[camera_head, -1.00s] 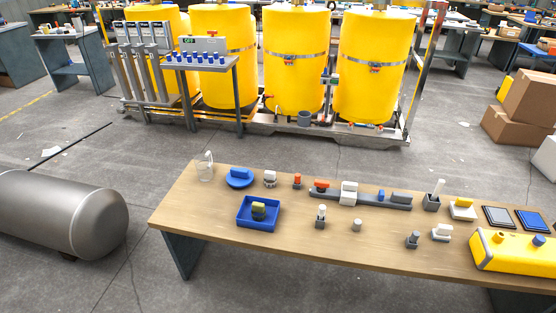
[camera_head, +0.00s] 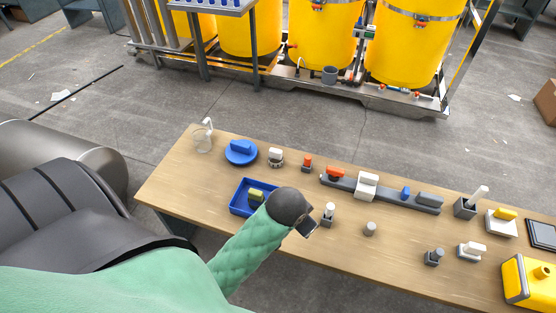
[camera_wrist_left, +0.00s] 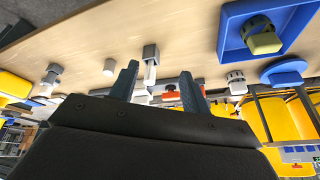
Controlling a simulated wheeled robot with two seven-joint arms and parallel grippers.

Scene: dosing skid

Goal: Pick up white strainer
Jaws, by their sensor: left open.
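Several white parts stand on the wooden table (camera_head: 180,178), and I cannot tell for sure which is the strainer. A white rod in a grey block (camera_head: 328,213) stands upright just right of my left wrist. It also shows between the fingers in the left wrist view (camera_wrist_left: 150,62). A white-topped part with a ribbed grey base (camera_head: 276,157) stands farther back. A white block (camera_head: 367,186) sits on a grey rail. My left gripper (camera_wrist_left: 160,68) is open and empty. In the head view my forearm mostly hides it. My right gripper is out of view.
A blue tray (camera_head: 236,207) with a yellow-topped part lies beside my left forearm. A blue disc (camera_head: 240,153) and a clear beaker (camera_head: 203,140) are at the back left. A short grey cylinder (camera_head: 370,229) stands right of the rod. The middle front of the table is mostly bare.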

